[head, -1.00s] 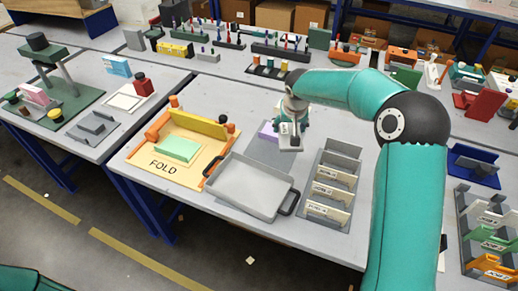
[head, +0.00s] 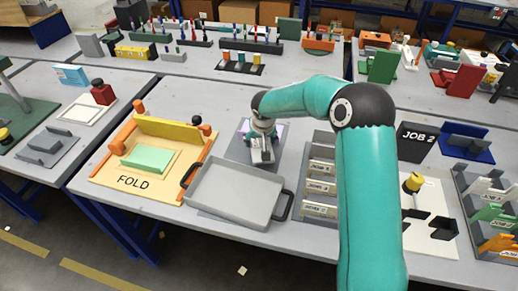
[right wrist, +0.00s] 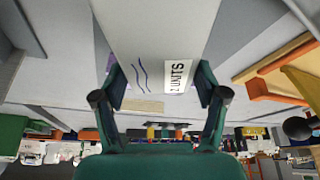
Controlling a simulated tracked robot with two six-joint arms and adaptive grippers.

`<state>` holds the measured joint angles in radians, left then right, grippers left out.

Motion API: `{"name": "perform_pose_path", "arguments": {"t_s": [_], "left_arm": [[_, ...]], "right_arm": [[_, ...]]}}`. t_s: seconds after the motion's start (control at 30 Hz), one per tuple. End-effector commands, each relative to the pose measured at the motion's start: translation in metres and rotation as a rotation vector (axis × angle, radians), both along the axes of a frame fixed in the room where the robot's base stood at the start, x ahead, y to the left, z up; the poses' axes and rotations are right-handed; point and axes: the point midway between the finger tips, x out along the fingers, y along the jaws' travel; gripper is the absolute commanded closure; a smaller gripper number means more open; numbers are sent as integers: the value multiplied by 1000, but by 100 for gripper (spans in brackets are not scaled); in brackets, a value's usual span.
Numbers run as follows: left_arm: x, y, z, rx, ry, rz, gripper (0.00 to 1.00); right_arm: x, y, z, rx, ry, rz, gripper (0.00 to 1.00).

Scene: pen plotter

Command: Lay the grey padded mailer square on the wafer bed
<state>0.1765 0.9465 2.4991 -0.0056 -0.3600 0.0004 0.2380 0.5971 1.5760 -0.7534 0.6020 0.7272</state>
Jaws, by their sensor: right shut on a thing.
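The grey padded mailer (right wrist: 150,35) fills the top middle of the right wrist view, with a white label reading "UNITS" and blue wavy lines. My right gripper (right wrist: 160,95) is shut on it, one finger on each side. In the head view my right gripper (head: 262,128) points down with the mailer (head: 262,151) below it, over a flat dark grey plate (head: 236,150) that may be the wafer bed. A purple patch (head: 244,127) shows beside the gripper. I cannot tell whether the mailer touches the plate. My left gripper is out of view.
A grey tray (head: 235,192) with dark handles stands just in front of the plate. The orange FOLD board (head: 110,175) is to the left. A rack of slots with labelled cards (head: 320,190) is close on the right, with a black JOB 2 panel (head: 416,140) beyond.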

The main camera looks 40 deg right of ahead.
Motion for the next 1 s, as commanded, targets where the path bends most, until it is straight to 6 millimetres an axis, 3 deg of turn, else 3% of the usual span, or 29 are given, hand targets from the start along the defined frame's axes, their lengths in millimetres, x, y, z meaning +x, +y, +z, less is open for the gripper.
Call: {"name": "perform_pose_path", "arguments": {"t_s": [0.17,0.23,0.3,0.33,0.4,0.57,0.6,0.73,1.0], "left_arm": [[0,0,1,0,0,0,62],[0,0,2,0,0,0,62],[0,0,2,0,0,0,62],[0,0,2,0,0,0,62],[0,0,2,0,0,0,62],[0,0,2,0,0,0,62],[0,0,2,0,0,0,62],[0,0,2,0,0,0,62],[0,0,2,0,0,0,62]], "right_arm": [[0,1,-16,2,3,2,62],[0,1,-27,1,5,3,67],[-1,2,-37,2,6,2,79],[-1,2,-40,3,6,3,79],[0,2,-43,3,5,3,95],[0,3,-42,2,3,4,95],[0,3,-42,2,3,4,23],[1,3,-42,1,2,4,3],[2,3,-40,1,0,6,3]]}}
